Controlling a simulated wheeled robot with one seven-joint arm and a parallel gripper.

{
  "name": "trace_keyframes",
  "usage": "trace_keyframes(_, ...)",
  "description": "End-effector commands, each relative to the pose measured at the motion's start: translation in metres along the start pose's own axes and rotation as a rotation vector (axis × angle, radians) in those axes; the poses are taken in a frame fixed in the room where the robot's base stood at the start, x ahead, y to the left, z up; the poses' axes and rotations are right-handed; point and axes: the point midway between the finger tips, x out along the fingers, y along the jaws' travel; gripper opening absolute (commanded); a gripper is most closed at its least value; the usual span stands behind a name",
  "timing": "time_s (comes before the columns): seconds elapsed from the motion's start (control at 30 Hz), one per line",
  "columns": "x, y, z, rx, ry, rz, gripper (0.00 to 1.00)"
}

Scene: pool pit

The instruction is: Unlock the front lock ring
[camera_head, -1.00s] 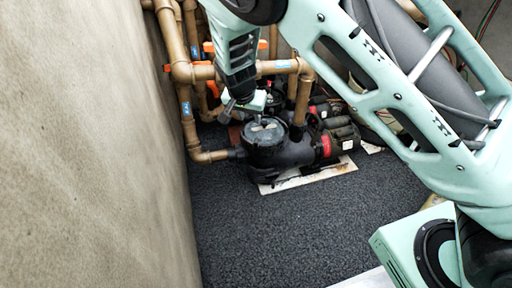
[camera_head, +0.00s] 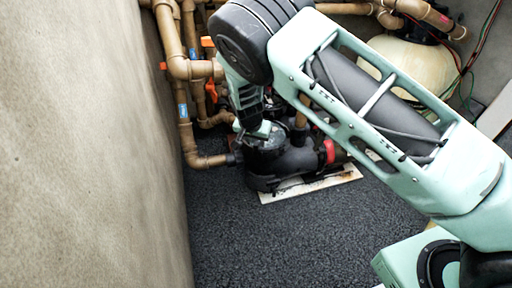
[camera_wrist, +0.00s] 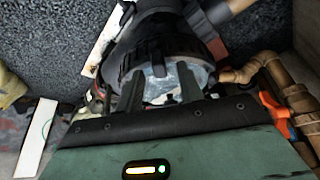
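The front pump (camera_head: 285,165) is black and sits on a pale slab on the dark gravel. Its lock ring (camera_head: 262,147) is black and rounded, on top of the strainer pot, partly hidden by my arm. In the wrist view the lock ring (camera_wrist: 209,38) circles a pale, see-through lid (camera_wrist: 160,90), and a dark tab lies on it. My gripper (camera_wrist: 161,72) is directly over the lid, its two dark fingers spread apart with the lid showing between them. I cannot tell whether the fingers touch the lid or ring.
Brown pipes (camera_head: 187,135) with orange valve handles stand left of and behind the pump. A bare wall (camera_head: 95,150) runs along the left. A beige tank (camera_head: 410,65) and loose wires are at the back right. The gravel in front (camera_head: 300,235) is clear.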

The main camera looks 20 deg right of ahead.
Motion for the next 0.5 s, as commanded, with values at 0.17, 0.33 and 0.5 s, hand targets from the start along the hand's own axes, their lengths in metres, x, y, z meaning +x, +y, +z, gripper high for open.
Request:
trace_keyframes(0.17, 0.011, -0.0001, 0.0004, -0.001, 0.0, 0.0, 0.37)
trace_keyframes(0.33, 0.0112, -0.0002, 0.0001, -0.001, 0.0, 0.0, 0.37)
trace_keyframes(0.5, 0.011, -0.0001, 0.0, -0.001, 0.0, 0.0, 0.18)
